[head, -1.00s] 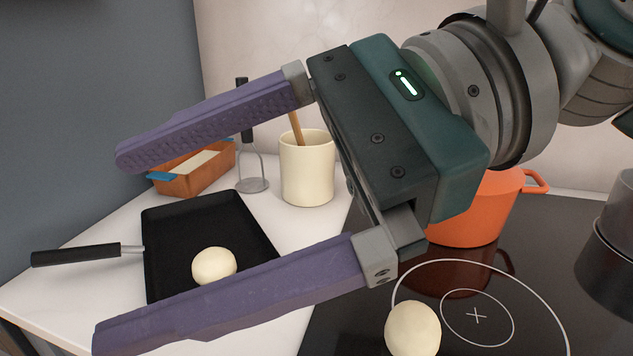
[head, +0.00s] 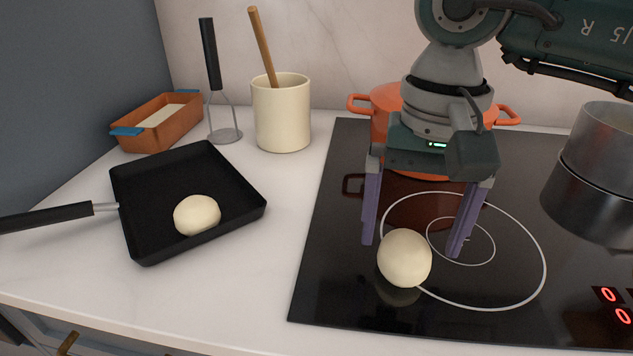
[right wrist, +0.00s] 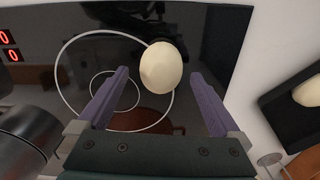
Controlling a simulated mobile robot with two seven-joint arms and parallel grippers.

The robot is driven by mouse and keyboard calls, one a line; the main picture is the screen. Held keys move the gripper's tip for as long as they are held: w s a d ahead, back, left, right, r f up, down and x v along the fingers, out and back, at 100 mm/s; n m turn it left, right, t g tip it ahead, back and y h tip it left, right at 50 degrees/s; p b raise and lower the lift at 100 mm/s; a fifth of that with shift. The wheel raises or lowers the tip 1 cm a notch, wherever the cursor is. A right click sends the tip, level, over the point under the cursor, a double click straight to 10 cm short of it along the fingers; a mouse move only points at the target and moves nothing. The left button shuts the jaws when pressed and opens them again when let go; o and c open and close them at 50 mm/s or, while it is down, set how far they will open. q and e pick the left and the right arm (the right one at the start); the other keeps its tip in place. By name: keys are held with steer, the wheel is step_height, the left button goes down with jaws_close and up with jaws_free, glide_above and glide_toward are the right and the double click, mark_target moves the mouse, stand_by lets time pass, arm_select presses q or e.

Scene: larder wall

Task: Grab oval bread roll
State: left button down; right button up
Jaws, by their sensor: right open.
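A pale, oval bread roll (head: 404,258) lies on the black cooktop, at the front left of the ring marking. It also shows in the right wrist view (right wrist: 161,68), ahead of the fingertips and between their lines. A second pale roll (head: 197,215) lies in the black square pan (head: 150,245). My right gripper (head: 412,248) points down over the cooktop, its purple fingers open and empty, just behind the cooktop roll. I cannot tell whether a finger touches it. My left gripper is not in view.
An orange pot (head: 385,97) stands behind my right gripper, and a steel pot (head: 600,165) stands at right. A cream crock (head: 281,115), a masher (head: 210,60) and an orange loaf dish (head: 160,125) stand at the back left. The front counter is clear.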

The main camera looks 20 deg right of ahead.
mark_target(409, 242)
steer(key=shift+f, duration=1.5)
steer(key=shift+w, duration=0.1)
steer(key=c, duration=1.3)
steer(key=shift+r, duration=0.1)
